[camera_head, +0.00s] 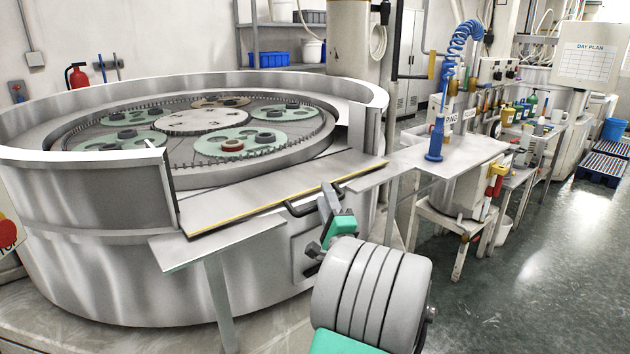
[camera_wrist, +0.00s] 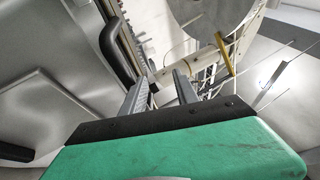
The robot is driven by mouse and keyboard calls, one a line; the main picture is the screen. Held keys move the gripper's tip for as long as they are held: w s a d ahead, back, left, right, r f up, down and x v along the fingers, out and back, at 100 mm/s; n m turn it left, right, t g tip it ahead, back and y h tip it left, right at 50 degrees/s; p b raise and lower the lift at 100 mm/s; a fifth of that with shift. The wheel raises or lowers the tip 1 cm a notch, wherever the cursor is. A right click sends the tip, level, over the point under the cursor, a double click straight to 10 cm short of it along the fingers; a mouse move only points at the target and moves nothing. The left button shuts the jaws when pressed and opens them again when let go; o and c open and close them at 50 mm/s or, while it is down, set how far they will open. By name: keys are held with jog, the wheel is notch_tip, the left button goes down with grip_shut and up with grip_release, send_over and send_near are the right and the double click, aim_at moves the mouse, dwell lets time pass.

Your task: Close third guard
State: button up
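The round lapping machine has a tall steel rim wall (camera_head: 80,165) with a gap at its front right. In that gap a flat steel guard panel (camera_head: 245,200) with a yellow edge strip lies folded down, roughly level. A black handle (camera_head: 300,210) runs along its outer edge and shows in the wrist view (camera_wrist: 116,55) left of the fingers. My gripper (camera_head: 329,198) is at the handle's middle and hides part of it. In the wrist view the two fingers (camera_wrist: 160,88) stand apart, with no thing seen held between them. Whether the handle touches a finger I cannot tell.
Inside the rim, green carriers (camera_head: 255,142) hold dark and red-brown parts. A steel side table (camera_head: 445,158) with a blue coiled-hose tool (camera_head: 435,140) stands right of the guard. A support leg (camera_head: 218,290) stands below the guard's left end. Open floor (camera_head: 540,270) lies at the right.

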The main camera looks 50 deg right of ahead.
aim_at(319, 182)
jog(key=p+x, duration=0.2)
jog(key=x, duration=0.4)
grip_shut()
jog(key=c, duration=0.8)
grip_release()
grip_release()
dwell(0.3)
